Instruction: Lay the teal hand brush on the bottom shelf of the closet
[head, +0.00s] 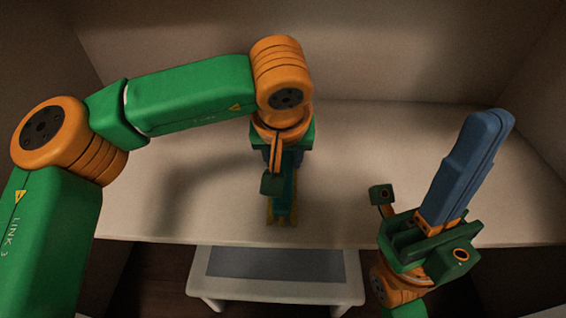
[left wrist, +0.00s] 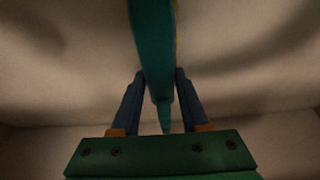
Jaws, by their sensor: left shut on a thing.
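The teal hand brush (head: 284,200) with a yellowish edge is in the jaws of my left gripper (head: 280,180), over the pale closet shelf (head: 340,190) near its front edge. The brush points toward the front; whether it touches the shelf I cannot tell. In the left wrist view the brush (left wrist: 153,45) runs between the two blue fingers of the left gripper (left wrist: 160,75), which are shut on it. My right gripper (head: 490,120) is at the right with its blue fingers pointing up and away. Its fingers overlap in view, and nothing shows in them.
Pale closet walls (head: 190,50) rise at the back and both sides. A white stool-like piece with a grey top (head: 275,263) stands below the shelf's front edge, on a dark floor. The shelf is bare to the left and right of the brush.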

